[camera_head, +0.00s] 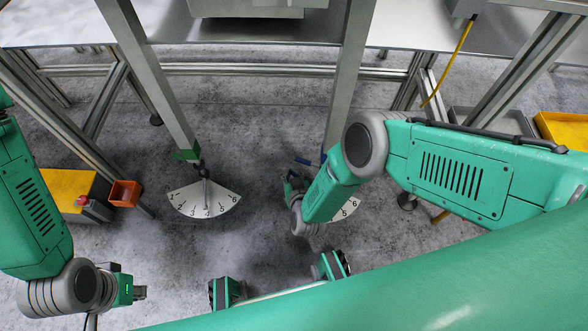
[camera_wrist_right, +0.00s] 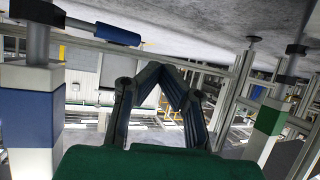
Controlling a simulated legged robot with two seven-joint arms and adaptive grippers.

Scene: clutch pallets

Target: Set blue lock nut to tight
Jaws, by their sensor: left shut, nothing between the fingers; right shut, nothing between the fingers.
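The blue-banded post (camera_head: 349,80) stands right of centre in the head view, its lower end partly hidden by my right arm. A blue lever handle (camera_head: 304,161) shows beside its foot. In the right wrist view the blue band (camera_wrist_right: 27,118) is at the left, and the blue handle (camera_wrist_right: 118,33) sticks out sideways from a dark collar above it. My right gripper (camera_head: 291,188) is close to the handle in the head view; its fingers (camera_wrist_right: 158,75) are shut and empty, apart from the handle. My left gripper (camera_head: 140,292) is shut and empty at lower left.
A green-footed post (camera_head: 186,154) with a white numbered dial (camera_head: 205,199) stands to the left. A second dial (camera_head: 350,206) is mostly hidden by my right arm. An orange bin (camera_head: 125,193) and yellow box (camera_head: 70,188) are at left. Grey floor lies between the posts.

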